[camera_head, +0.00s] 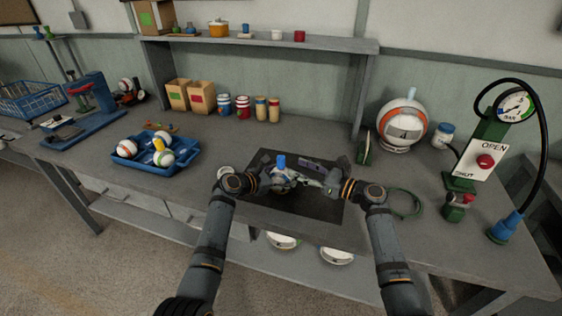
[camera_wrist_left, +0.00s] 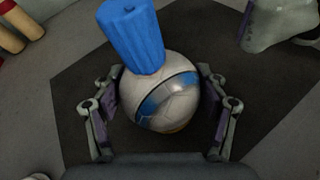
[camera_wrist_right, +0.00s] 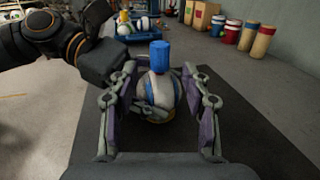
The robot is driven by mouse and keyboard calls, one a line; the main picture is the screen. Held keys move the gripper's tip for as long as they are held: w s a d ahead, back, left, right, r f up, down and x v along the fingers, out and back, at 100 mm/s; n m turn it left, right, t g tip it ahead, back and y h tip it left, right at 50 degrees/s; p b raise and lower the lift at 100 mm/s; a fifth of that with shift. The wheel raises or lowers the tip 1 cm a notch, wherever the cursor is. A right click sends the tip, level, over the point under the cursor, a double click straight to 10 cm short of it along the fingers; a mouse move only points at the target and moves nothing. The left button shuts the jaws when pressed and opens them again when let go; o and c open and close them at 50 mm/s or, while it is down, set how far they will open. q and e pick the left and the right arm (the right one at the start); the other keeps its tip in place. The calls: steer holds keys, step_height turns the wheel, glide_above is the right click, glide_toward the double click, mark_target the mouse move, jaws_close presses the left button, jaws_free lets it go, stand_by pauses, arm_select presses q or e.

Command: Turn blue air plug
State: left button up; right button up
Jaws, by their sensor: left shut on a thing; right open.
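A white ball with a blue band (camera_wrist_left: 165,95) sits on the dark mat (camera_head: 258,215). The blue air plug (camera_wrist_left: 130,35) stands up from its top, and it also shows in the head view (camera_head: 281,161) and the right wrist view (camera_wrist_right: 159,56). My left gripper (camera_wrist_left: 160,112) is shut on the ball, with a finger on each side of it. My right gripper (camera_wrist_right: 158,110) is open, with its fingers spread on the near side of the ball and the plug above and beyond them. In the head view the grippers partly hide the ball (camera_head: 284,175).
A blue tray (camera_head: 180,183) with several balls is at the left. Paint-like jars (camera_head: 243,107) and boxes stand at the back. A gauge stand (camera_head: 485,150) with a black hose and a large ball-shaped device (camera_head: 402,122) are at the right. A green ring lies right of the mat.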

mark_target(284, 163)
steer(key=x, duration=0.7)
steer(key=shift+w+a, duration=0.15)
steer(key=shift+a, duration=0.1)
jaws_close()
